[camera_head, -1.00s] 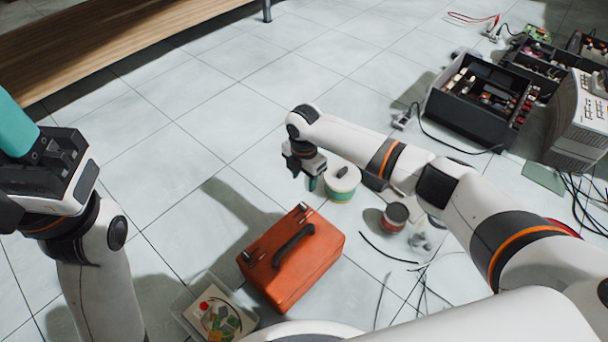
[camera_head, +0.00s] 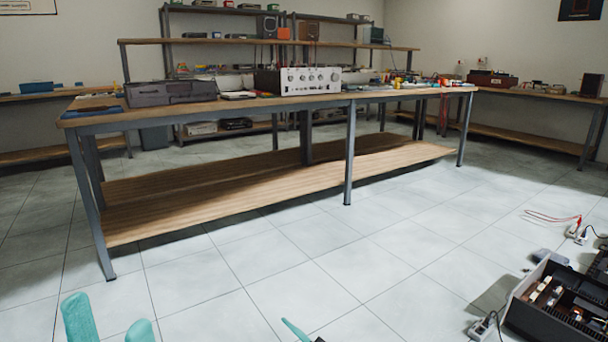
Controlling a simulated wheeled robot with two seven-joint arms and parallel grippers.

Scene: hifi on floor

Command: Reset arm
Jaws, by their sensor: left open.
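My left gripper (camera_head: 109,322) shows at the bottom left edge of the head view, only as two teal fingertips standing apart with bare floor between them. It is open and empty. One slim teal tip of my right gripper (camera_head: 294,328) shows at the bottom edge, left of the middle. Its other finger and its jaw opening are out of view. Both arms are otherwise below the picture. Neither visible gripper part touches anything.
A long workbench (camera_head: 215,107) with a lower wooden shelf stands ahead, carrying a silver amplifier (camera_head: 297,80) and a dark grey case (camera_head: 170,92). An open black device (camera_head: 565,310) lies on the floor at the lower right. The tiled floor between is clear.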

